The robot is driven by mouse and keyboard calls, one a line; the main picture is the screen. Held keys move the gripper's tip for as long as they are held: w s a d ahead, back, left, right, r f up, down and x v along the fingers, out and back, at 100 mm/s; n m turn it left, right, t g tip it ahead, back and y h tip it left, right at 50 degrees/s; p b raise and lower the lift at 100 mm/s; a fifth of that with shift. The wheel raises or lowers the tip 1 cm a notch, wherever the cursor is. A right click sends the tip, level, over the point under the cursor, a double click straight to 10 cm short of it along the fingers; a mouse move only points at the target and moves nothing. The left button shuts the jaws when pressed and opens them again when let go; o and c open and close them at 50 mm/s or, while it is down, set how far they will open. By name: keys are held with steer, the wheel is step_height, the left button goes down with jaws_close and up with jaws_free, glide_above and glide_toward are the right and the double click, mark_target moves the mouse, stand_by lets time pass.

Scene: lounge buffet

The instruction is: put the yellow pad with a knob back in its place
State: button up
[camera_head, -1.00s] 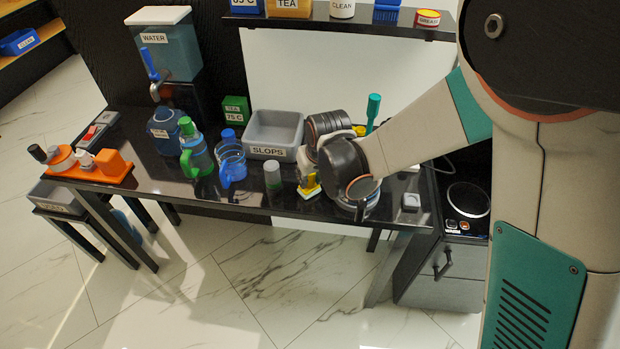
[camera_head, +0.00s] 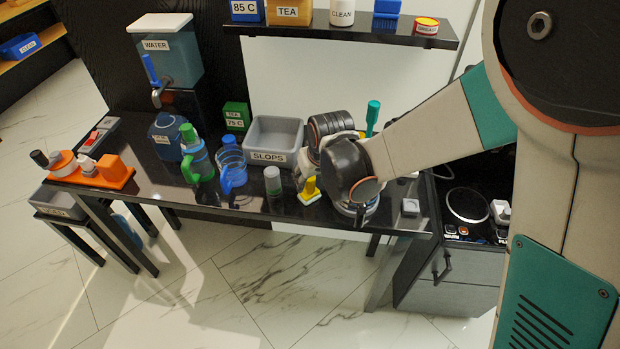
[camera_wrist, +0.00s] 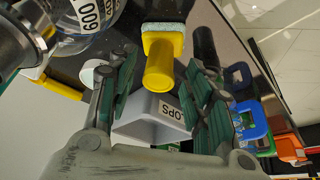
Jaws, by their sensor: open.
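The yellow pad with a knob (camera_head: 309,192) stands on the black table, to the right of a grey-green cylinder. In the wrist view the yellow pad (camera_wrist: 161,62) shows its round knob toward me and a pale green layer on its far side. My gripper (camera_wrist: 160,100) is open, with one finger on each side of the knob's line and nothing visibly held. In the head view my gripper (camera_head: 303,172) is just above and behind the pad, partly hidden by my wrist. I cannot tell whether a finger touches the knob.
The grey SLOPS bin (camera_head: 273,140) stands behind the pad. The cylinder (camera_head: 272,181), blue jug (camera_head: 231,167) and green-handled bottle (camera_head: 194,155) stand to its left. A teal-handled tool (camera_head: 372,118) rises behind my wrist. A shelf (camera_head: 340,25) hangs above; a hob (camera_head: 467,204) is at right.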

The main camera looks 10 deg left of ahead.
steer(key=p+v, duration=0.2)
steer(key=v, duration=0.8)
steer(key=shift+p, duration=0.4)
